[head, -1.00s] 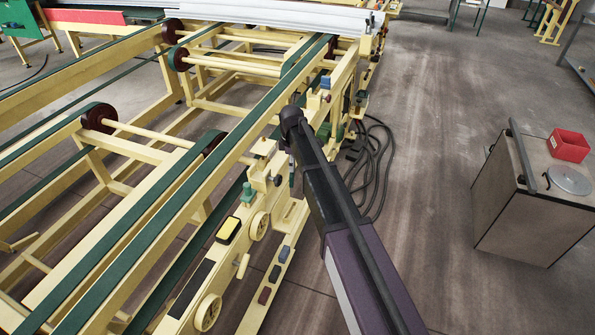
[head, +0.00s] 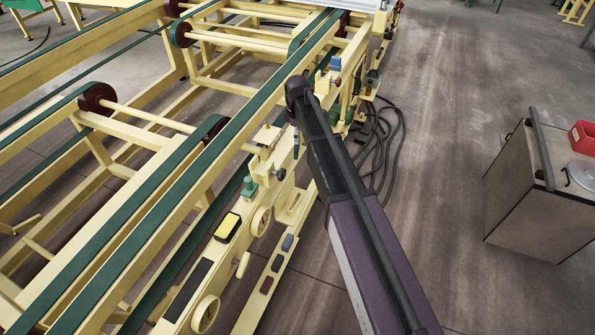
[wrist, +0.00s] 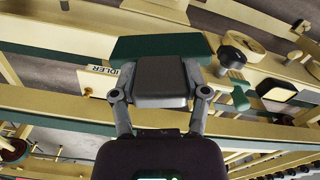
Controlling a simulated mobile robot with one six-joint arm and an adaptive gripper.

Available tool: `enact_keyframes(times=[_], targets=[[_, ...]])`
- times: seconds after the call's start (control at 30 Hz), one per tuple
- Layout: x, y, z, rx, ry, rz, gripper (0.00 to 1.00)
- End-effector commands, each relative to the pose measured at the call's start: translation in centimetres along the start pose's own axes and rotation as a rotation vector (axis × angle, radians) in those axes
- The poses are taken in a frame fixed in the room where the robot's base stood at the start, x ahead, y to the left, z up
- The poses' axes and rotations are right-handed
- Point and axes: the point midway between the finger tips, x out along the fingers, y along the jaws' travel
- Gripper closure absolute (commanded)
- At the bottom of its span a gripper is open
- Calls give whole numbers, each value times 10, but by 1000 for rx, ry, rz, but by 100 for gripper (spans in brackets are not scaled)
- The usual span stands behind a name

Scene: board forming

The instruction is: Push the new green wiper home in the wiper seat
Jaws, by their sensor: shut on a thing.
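In the wrist view my gripper (wrist: 160,96) has its two fingers closed on either side of a dark grey block. The green wiper (wrist: 160,47) shows as a wide flat green piece just beyond that block, lined up across the fingers. Cream machine parts lie behind it, with a label reading IDLER to its left. The wiper seat cannot be made out clearly; the wiper and block cover that area. In the head view my arm reaches over the machine's right side, and its dark wrist hides most of the gripper and wiper.
A green knob (head: 249,186), a black knob (head: 279,174) and a yellow button box (head: 228,227) sit on the machine's near side. Green belts run along its frame. Dark cables (head: 385,150) lie on the floor. A cabinet (head: 545,190) stands at right, with free floor between.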

Motion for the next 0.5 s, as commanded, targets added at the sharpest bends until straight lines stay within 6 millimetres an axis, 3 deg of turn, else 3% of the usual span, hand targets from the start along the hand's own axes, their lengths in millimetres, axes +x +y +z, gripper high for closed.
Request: enact_keyframes(times=[0.3, 0.5], targets=[[1, 3, 9, 12, 0, 0, 95], [12, 3, 10, 25, 0, 0, 95]])
